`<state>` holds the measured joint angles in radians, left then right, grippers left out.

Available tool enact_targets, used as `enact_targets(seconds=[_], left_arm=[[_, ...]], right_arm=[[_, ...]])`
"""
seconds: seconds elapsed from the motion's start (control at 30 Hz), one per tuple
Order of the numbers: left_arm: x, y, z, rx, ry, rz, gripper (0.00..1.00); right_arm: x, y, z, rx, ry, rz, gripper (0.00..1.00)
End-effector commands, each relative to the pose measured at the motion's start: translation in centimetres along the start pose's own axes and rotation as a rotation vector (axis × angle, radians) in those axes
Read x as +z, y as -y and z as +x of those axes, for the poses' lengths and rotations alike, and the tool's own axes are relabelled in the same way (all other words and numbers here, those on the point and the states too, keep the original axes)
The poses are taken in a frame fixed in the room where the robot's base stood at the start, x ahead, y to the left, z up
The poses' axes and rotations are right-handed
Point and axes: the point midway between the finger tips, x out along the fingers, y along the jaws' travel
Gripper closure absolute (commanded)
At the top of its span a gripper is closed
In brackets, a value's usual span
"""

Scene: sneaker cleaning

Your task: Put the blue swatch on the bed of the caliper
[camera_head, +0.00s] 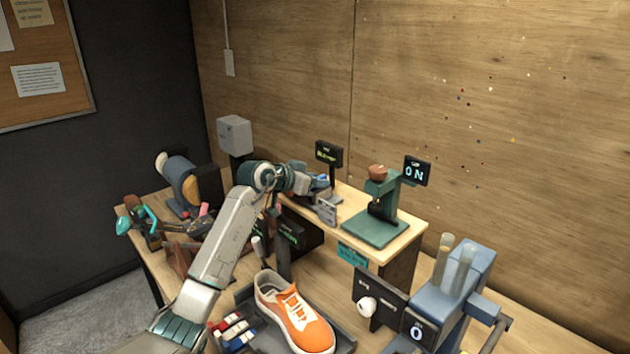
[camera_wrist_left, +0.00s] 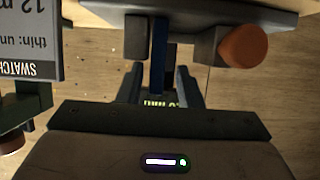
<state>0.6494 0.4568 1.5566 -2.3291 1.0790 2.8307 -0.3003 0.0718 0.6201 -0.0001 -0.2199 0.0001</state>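My left gripper (camera_head: 318,183) reaches over the raised shelf, beside a small stand with a dark display. In the left wrist view, its fingers (camera_wrist_left: 168,80) stand slightly apart with wood showing between them. A blue strip (camera_wrist_left: 157,55) shows edge-on at the fingers; I cannot tell whether it is the swatch. A small blue patch (camera_head: 321,177) shows at the gripper in the head view. The caliper seems to be the stand under the display (camera_head: 328,153), mostly hidden by the gripper. An orange-brown knob (camera_wrist_left: 243,46) shows close by. My right gripper is out of view.
A green press (camera_head: 375,225) with a "0 N" display (camera_head: 417,171) stands right of the gripper. A printed card (camera_head: 327,210) stands at the shelf's front. Below are an orange sneaker (camera_head: 300,318) on a dark tray and a blue machine (camera_head: 460,285).

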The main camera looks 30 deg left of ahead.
Motion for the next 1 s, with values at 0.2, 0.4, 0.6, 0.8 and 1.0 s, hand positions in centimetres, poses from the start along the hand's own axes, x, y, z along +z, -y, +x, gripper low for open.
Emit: enact_targets(seconds=[0.2,0.4,0.6,0.8,1.0], left_arm=[[-0.1,0.2,-1.2,-0.004,-0.001,0.004,0.68],[0.0,0.2,-5.3,-0.005,-0.001,0.007,0.68],[-0.9,0.1,-9.1,-0.003,0.004,0.003,0.68],[-0.9,0.0,-10.6,0.0,0.002,0.0,0.68],[-0.7,0.1,-11.6,-0.001,0.002,0.0,0.68]], right_arm=[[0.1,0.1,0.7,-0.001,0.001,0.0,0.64],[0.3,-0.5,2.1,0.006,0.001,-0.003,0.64],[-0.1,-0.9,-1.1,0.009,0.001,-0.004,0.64],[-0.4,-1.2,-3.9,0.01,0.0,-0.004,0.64],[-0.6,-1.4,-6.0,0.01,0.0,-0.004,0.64]])
